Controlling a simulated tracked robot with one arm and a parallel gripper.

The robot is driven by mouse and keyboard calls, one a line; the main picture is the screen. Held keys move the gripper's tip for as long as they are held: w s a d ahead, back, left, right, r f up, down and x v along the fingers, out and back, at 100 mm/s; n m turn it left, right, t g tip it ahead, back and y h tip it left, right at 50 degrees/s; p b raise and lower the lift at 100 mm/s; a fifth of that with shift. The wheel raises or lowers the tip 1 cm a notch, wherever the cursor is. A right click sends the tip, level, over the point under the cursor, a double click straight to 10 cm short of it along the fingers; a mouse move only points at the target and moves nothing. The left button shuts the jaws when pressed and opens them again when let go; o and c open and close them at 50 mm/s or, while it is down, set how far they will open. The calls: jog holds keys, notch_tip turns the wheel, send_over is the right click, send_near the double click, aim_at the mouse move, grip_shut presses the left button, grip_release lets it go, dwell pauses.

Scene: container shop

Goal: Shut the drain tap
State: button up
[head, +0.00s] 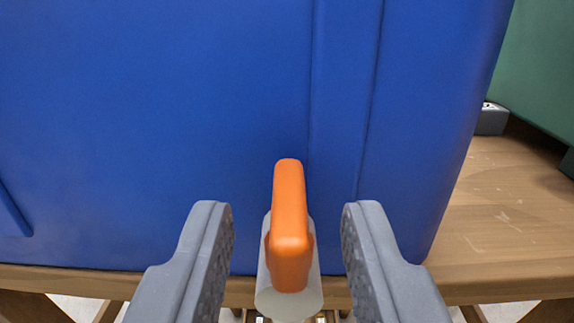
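The drain tap (268,296) is at the lower middle of the head view, in front of a large blue container (180,120). It has a pale body and an orange handle (290,215), whose long side runs away from me toward the container. My gripper (288,240) is open, with one grey finger on each side of the handle. Clear gaps show between both fingers and the handle. The lower part of the tap is cut off by the bottom of the picture.
The blue container stands on a wooden bench (500,230), whose front edge runs across the bottom of the view. A green container (545,70) stands at the right, with a small dark grey object (492,120) beside it.

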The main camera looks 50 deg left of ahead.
jog(key=shift+w+a, duration=0.4)
jog(key=shift+a, duration=0.1)
